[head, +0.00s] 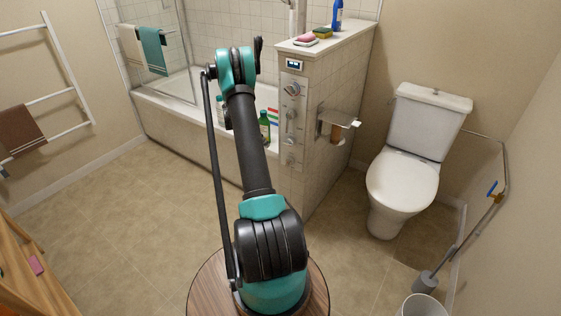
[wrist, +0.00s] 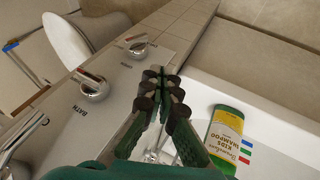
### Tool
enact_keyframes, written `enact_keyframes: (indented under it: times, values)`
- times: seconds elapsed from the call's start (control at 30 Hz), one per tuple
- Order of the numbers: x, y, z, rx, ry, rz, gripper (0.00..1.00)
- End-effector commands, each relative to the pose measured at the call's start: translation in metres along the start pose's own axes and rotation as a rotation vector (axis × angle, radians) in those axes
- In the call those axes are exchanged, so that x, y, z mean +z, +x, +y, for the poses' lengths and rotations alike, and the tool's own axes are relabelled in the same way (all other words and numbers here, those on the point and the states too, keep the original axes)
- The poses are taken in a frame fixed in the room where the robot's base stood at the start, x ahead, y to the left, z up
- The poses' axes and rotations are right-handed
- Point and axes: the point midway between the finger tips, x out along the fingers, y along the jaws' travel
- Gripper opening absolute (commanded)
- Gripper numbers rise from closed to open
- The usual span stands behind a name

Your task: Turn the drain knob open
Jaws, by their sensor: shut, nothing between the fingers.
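A green shampoo bottle (wrist: 225,135) stands at the bathtub (wrist: 290,140), right of my fingers. In the head view, the toilet (head: 402,185) and a paper holder (head: 337,125) are right of the half wall (head: 325,175). Soap and a sponge (head: 322,33) lie on its top.

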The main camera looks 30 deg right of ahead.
Motion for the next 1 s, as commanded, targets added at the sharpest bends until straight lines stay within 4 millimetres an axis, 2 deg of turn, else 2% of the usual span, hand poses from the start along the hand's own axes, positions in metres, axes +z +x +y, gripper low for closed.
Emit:
enact_keyframes:
  times: [0.1,0.23,0.73,0.8,1.0]
  values:
    - [-0.002,-0.005,0.001,-0.028,0.035,-0.03,0.0]
    - [-0.002,0.005,0.001,-0.031,0.04,-0.034,0.0]
    - [0.001,0.098,-0.002,-0.029,0.037,-0.032,0.0]
    - [0.003,0.104,0.009,-0.029,0.038,-0.032,0.0]
    - [0.007,0.117,0.023,-0.029,0.036,-0.032,0.0]
